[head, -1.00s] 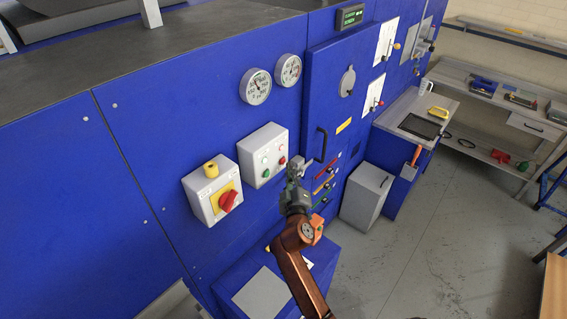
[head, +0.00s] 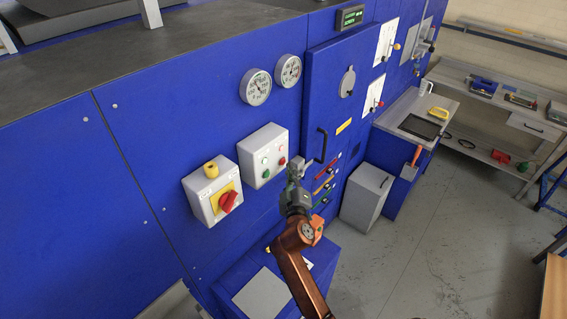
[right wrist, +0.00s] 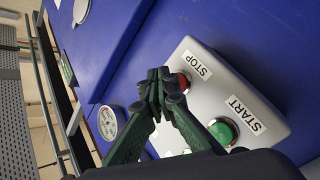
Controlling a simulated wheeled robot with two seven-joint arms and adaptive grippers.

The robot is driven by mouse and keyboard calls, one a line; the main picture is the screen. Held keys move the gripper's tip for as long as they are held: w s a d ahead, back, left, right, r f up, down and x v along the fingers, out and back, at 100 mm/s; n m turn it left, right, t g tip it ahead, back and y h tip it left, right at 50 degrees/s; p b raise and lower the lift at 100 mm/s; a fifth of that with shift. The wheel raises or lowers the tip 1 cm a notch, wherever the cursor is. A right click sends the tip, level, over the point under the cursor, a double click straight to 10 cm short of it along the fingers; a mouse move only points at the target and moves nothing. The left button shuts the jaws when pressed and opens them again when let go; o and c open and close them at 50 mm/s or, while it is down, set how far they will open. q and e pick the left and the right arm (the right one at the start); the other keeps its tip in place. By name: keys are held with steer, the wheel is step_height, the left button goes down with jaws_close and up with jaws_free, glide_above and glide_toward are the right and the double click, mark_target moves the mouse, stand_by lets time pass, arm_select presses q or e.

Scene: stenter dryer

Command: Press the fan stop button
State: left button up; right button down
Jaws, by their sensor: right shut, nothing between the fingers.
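The pale grey button box (head: 252,150) is mounted on the blue machine wall. The red stop button (head: 282,161) sits at its lower right, with the green start button (head: 265,173) to its left. In the right wrist view, the red button (right wrist: 185,82) lies beside the STOP label and is partly hidden by my fingers. The green button (right wrist: 222,130) is beside the START label. My right gripper (head: 295,168) is shut and empty, its fingertips (right wrist: 160,76) very near the red button. I cannot tell whether they touch it. My left gripper is not in view.
A box with a red rotary switch (head: 228,201) and a yellow cap is left of the button box. Two gauges (head: 256,87) are above. A door handle (head: 321,145) is close to the right of my gripper. Floor at right (head: 400,250) is clear.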

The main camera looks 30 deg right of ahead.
steer(key=shift+w+a, duration=0.1)
steer(key=shift+w, duration=0.05)
steer(key=shift+w+a, duration=0.1)
steer(key=shift+w, duration=0.15)
steer(key=shift+w+a+b, duration=0.2)
steer(key=shift+w+b, duration=0.15)
steer(key=shift+w, duration=0.1)
stand_by(1.1)
steer(key=shift+s+d+p, duration=0.3)
steer(key=shift+s+d, duration=0.05)
steer(key=shift+s, duration=0.5)
steer(key=s, duration=0.1)
steer(key=s+d+p, duration=0.1)
steer(key=s, duration=0.1)
steer(key=s+d, duration=0.1)
steer(key=shift+s+p, duration=0.3)
steer(key=shift+s, duration=0.05)
stand_by(0.6)
